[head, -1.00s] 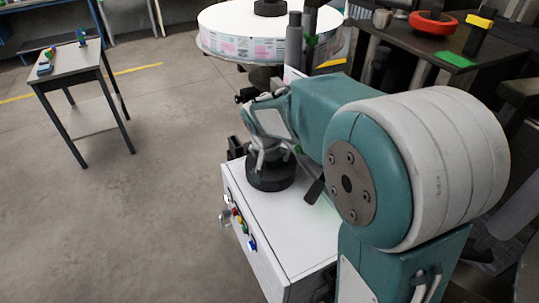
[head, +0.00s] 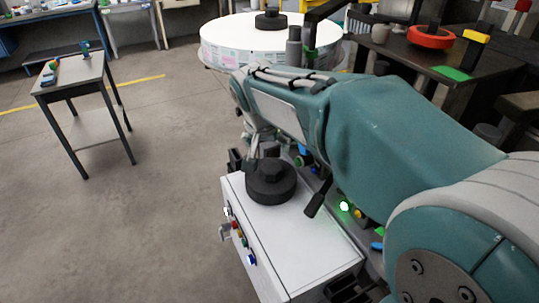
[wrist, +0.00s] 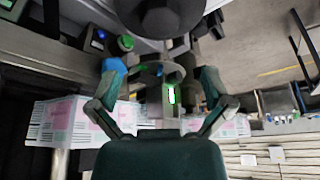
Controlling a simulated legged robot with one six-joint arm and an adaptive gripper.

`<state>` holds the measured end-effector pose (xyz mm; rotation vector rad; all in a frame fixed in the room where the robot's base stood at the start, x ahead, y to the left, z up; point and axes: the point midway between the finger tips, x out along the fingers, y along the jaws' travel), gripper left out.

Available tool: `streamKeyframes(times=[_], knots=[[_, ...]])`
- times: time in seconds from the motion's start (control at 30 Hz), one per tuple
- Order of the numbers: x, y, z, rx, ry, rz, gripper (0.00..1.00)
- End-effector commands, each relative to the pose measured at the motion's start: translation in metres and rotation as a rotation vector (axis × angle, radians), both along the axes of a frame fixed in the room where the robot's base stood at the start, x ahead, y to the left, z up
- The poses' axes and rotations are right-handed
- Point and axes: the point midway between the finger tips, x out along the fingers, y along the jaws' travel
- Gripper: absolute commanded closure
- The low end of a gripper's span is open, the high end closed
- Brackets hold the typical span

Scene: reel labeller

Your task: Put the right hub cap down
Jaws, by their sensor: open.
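A black round hub cap (head: 270,182) with a raised knob stands upright on the white top of the cabinet (head: 308,236) in the head view. It also shows in the wrist view (wrist: 163,14), cut off by the top edge. My gripper (wrist: 160,74) is open, with its two fingers spread and no object held between them. In the head view my gripper is just behind the cap and partly hidden by my arm; the cap stands free of its grasp. A second black hub cap (head: 270,20) sits on top of the white reel (head: 228,31) at the back.
Buttons and a key switch (head: 225,231) line the cabinet's left side. A dark table (head: 480,82) at the back right bears a red ring (head: 431,38). A small side table (head: 75,75) stands far left. The floor (head: 150,220) between is clear.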

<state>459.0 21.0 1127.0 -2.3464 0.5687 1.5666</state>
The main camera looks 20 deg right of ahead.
Motion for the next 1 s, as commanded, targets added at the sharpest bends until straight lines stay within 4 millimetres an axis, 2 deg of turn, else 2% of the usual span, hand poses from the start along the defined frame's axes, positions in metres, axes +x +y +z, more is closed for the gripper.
streamKeyframes(times=[0.07, 0.17, 0.37, 0.5, 0.63, 0.8, 1.0], knots=[[-0.006, -0.001, 0.004, 0.002, -0.003, 0.009, 0.0], [-0.028, -0.006, 0.009, 0.004, -0.008, 0.051, 0.0], [-0.099, -0.018, 0.013, 0.007, -0.028, 0.199, 0.0], [-0.146, -0.021, 0.004, 0.001, -0.051, 0.308, 0.0], [-0.182, -0.022, -0.008, -0.01, -0.076, 0.397, 0.0], [-0.206, -0.021, -0.02, -0.023, -0.095, 0.466, 0.0], [-0.209, -0.021, -0.022, -0.025, -0.096, 0.478, 0.0]])
